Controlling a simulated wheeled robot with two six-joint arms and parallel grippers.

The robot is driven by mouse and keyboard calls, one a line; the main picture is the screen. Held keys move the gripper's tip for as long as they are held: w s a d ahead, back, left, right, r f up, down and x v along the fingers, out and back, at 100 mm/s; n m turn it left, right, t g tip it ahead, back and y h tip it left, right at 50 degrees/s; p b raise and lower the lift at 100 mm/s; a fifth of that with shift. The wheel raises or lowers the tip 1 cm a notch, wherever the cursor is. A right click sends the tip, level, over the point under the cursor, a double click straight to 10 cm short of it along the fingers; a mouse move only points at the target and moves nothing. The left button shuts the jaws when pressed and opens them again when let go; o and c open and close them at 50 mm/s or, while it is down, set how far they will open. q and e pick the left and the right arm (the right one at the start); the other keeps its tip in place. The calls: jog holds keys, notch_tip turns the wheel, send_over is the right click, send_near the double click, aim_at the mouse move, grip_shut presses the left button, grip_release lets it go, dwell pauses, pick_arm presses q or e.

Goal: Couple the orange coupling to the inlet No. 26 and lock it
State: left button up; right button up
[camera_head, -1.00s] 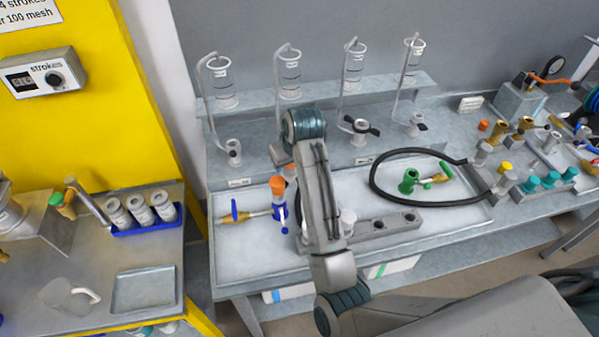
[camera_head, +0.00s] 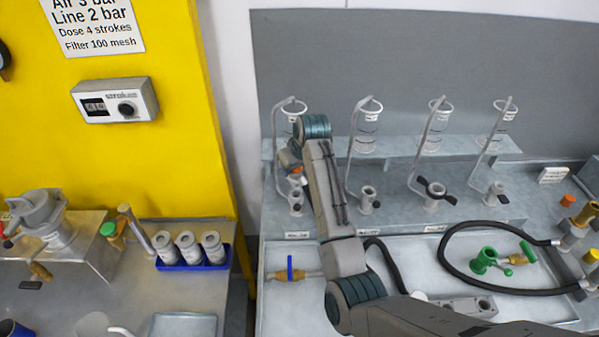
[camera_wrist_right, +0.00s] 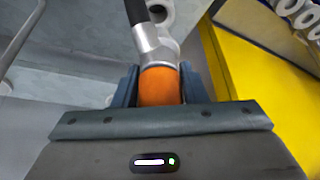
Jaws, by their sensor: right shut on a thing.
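The orange coupling (camera_wrist_right: 160,86) is between the jaws of my right gripper (camera_wrist_right: 158,88) in the right wrist view. A silver collar and a black hose extend from it. In the head view the right gripper (camera_head: 288,160) is by the leftmost inlet (camera_head: 295,200), with orange (camera_head: 297,170) showing just above it. I cannot tell whether the coupling touches this inlet. In the wrist view a pale ring-shaped part (camera_wrist_right: 161,14) lies just beyond the collar. The inlet labels are too small to read, so No. 26 cannot be picked out. My left gripper is not in view.
More inlets stand to the right, including one with a black lever (camera_head: 435,192). Glass cylinders and bent pipes rise behind them. A tray (camera_head: 420,252) holds a green fitting (camera_head: 485,260) and a blue-handled valve (camera_head: 290,268). A yellow cabinet (camera_head: 180,120) stands left.

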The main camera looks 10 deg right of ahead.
jog(key=shift+x, duration=0.75)
jog(key=shift+f, duration=0.3)
jog(key=shift+s+d+r, duration=0.15)
jog(key=shift+s+r, duration=0.1)
jog(key=shift+s, duration=0.3)
jog(key=shift+s+r, duration=0.1)
jog(key=shift+s, duration=0.05)
jog(key=shift+w+f, duration=0.35)
jog(key=shift+w, duration=0.05)
jog(key=shift+f, duration=0.25)
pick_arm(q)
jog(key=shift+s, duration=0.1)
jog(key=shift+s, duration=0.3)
